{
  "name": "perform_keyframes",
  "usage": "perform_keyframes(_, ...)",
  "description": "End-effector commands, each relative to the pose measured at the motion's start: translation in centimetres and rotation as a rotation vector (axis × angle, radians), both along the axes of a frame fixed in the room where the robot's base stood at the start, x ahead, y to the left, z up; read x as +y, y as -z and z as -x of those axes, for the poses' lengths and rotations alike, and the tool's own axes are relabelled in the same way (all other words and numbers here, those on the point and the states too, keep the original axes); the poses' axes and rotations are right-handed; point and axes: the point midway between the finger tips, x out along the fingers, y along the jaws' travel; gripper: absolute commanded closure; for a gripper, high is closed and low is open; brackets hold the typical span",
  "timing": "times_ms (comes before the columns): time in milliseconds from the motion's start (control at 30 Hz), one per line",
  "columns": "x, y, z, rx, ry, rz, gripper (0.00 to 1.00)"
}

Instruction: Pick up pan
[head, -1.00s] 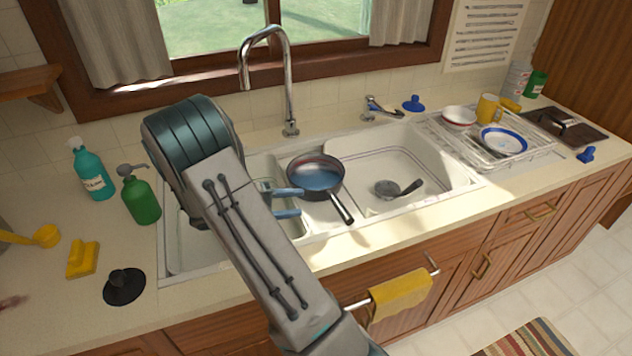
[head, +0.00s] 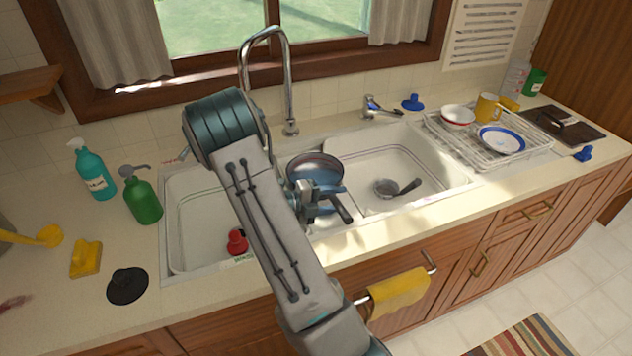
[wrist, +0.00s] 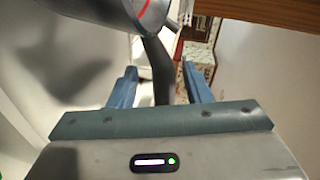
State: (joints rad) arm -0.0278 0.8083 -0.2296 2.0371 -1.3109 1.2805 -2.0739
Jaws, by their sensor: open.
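The dark pan (head: 312,160), bluish inside, rests on the divider between the two sink basins in the head view. Its black handle points toward the front right and is partly covered by my gripper. My gripper (head: 332,198) is at the pan's handle. In the wrist view, the blue fingers of my gripper (wrist: 158,88) are open, with the dark handle (wrist: 157,65) passing between them. Part of the pan's body (wrist: 118,12) shows at the top of that view. I cannot tell whether either finger touches the handle.
A grey ladle (head: 390,188) lies in the right basin and a red object (head: 237,243) in the left one. The tall faucet (head: 288,90) stands behind the pan. A dish rack (head: 465,150) is at right. Soap bottles (head: 141,198) stand at left.

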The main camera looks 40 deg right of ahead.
Motion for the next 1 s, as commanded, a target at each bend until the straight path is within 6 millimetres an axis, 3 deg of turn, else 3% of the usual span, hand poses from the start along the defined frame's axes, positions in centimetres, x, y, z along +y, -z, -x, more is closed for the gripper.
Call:
perform_keyframes(100, 0.07, 0.02, -0.04, 0.000, -0.001, 0.000, 0.58)
perform_keyframes(267, 0.07, 0.01, -0.03, 0.000, 0.000, 0.000, 1.00)
perform_keyframes(1000, 0.08, -0.01, -0.03, 0.000, 0.000, 0.000, 1.00)
